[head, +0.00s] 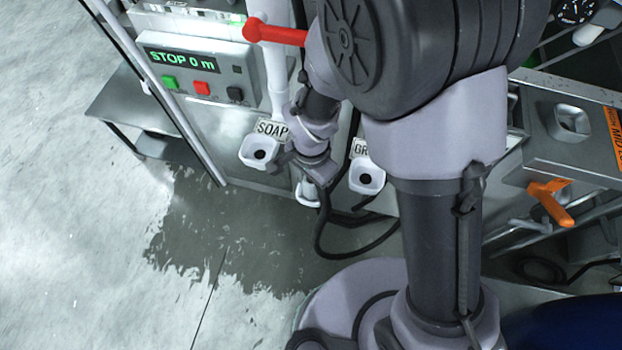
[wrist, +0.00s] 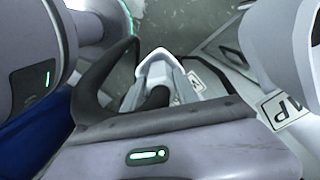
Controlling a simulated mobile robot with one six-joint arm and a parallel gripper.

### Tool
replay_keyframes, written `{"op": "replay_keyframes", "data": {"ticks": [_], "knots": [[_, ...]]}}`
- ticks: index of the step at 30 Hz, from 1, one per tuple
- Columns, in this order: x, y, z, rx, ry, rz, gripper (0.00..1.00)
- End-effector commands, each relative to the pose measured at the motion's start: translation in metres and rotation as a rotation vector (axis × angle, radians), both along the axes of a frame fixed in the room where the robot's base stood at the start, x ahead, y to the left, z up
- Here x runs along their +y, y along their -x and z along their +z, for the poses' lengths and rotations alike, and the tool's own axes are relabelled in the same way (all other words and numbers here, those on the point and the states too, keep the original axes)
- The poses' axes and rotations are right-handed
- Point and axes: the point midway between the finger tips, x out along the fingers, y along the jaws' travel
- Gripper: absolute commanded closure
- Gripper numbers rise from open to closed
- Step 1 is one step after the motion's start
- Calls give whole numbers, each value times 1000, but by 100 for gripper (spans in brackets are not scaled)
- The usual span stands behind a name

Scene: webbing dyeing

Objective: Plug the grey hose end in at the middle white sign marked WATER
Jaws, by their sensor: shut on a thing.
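My gripper (head: 308,166) is shut on the grey hose end, which is mostly hidden between the jaws. The dark hose (head: 322,238) hangs from it in a loop and also curves up at the left of the wrist view (wrist: 92,88). A white socket (head: 308,196) shows just below my gripper, between the two outer sockets. In the wrist view a white socket (wrist: 153,66) lies just ahead of the jaws, beside a partly covered sign (wrist: 196,82). The WATER lettering cannot be read. Whether the hose end touches the socket cannot be told.
The SOAP sign (head: 272,128) and its white socket (head: 259,152) are to the left. A sign starting GR (head: 361,148) and its socket (head: 367,179) are to the right. A red lever (head: 275,33) sticks out above. A control box (head: 200,68) reads STOP 0 m. The floor is wet below.

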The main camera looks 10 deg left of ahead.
Motion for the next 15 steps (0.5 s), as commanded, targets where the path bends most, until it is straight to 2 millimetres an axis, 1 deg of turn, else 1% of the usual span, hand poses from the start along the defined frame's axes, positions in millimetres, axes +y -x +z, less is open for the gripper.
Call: {"op": "replay_keyframes", "data": {"ticks": [5, 6, 8, 9, 10, 15], "knots": [[0, 0, 1, -1, -1, 0, 100], [0, 0, 1, -1, -1, 0, 60], [0, 0, 1, -1, -1, 0, 48], [0, 0, 1, 0, 0, 0, 40], [0, 0, 1, 0, 0, 0, 39], [0, 0, 1, 0, 0, 0, 39]]}}
